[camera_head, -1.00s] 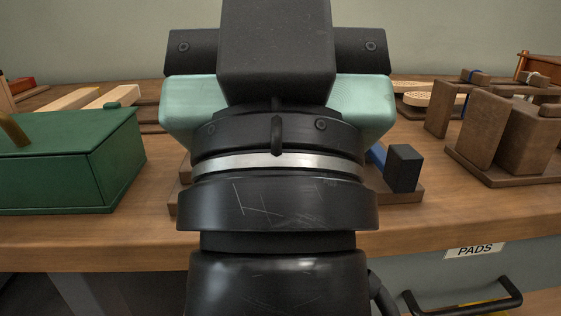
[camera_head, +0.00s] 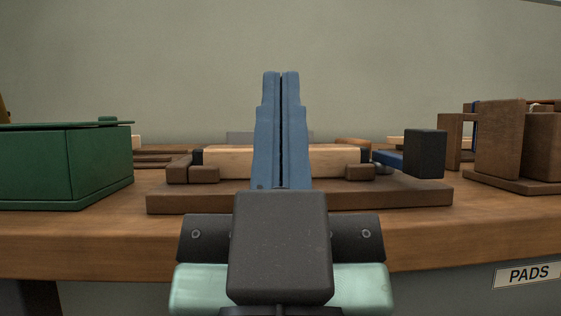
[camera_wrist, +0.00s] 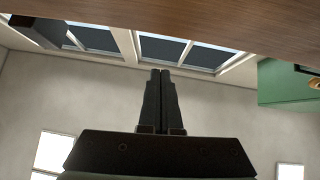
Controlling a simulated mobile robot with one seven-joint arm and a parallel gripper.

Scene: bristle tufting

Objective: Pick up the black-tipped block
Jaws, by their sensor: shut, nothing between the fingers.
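A pale wooden block (camera_head: 236,158) with dark ends lies across a brown wooden fixture (camera_head: 300,201) on the bench, between small brown stops. My gripper's blue-grey fingers cover its middle.
A green box (camera_head: 100,165) stands on the bench at left, and a brown wooden stand (camera_head: 498,145) at right. The bench's front edge (camera_head: 90,260) runs beneath the fixture. In the wrist view, a wooden surface (camera_wrist: 220,22) fills the top.

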